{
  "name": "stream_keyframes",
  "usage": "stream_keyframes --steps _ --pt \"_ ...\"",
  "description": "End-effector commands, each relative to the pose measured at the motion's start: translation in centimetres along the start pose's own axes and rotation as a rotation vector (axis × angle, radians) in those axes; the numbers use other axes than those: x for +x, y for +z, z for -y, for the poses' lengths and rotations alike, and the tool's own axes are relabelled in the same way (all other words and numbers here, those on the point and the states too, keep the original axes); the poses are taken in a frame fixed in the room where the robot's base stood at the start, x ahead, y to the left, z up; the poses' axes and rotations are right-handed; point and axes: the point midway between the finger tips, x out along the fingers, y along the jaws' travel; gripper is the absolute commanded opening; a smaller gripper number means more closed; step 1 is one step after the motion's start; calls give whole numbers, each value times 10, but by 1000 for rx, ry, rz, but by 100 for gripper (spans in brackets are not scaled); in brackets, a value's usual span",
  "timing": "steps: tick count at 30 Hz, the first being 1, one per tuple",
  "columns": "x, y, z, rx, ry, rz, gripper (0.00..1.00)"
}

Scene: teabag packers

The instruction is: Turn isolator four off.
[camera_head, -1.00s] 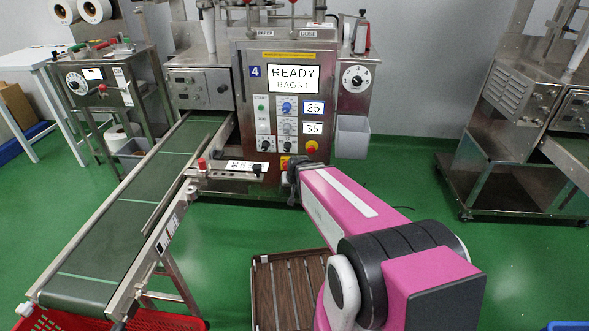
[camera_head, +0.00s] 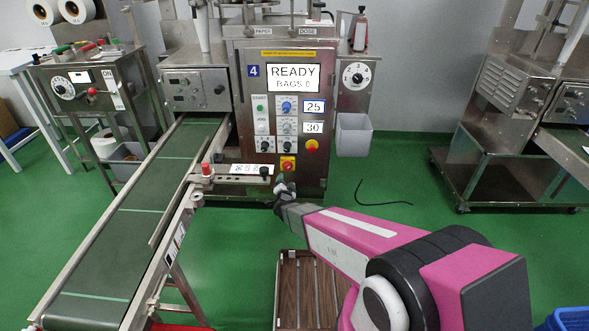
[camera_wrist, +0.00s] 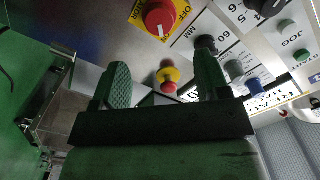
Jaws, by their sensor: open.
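Isolator four is a red rotary knob on a yellow plate (camera_head: 288,166), low on the front panel of the machine marked 4 (camera_head: 254,71). In the wrist view the red knob (camera_wrist: 160,16) is at the top edge, partly cut off, with "OFF" lettering on its plate. A white mark shows on the knob. My gripper (camera_head: 285,188) is just below the isolator in the head view. In the wrist view my gripper (camera_wrist: 163,82) has its two green fingers apart and empty, not around the knob.
A red push button on a yellow collar (camera_wrist: 168,74) shows between the fingertips; it is upper right of the isolator (camera_head: 311,146). Other knobs (camera_wrist: 205,44) are close by. A conveyor (camera_head: 140,215) runs at left. A slatted wooden tray (camera_head: 300,290) lies below my arm.

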Motion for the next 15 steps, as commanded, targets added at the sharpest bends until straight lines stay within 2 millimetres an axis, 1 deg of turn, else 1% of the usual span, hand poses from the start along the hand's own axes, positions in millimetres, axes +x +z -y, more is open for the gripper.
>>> stream_keyframes --steps 5,8,11,15 --pt "4 1 0 6 -3 -17 69" --pt "13 1 0 6 -2 -16 69" --pt "26 1 0 6 -3 -17 69" --pt "49 2 0 6 -3 -16 69"
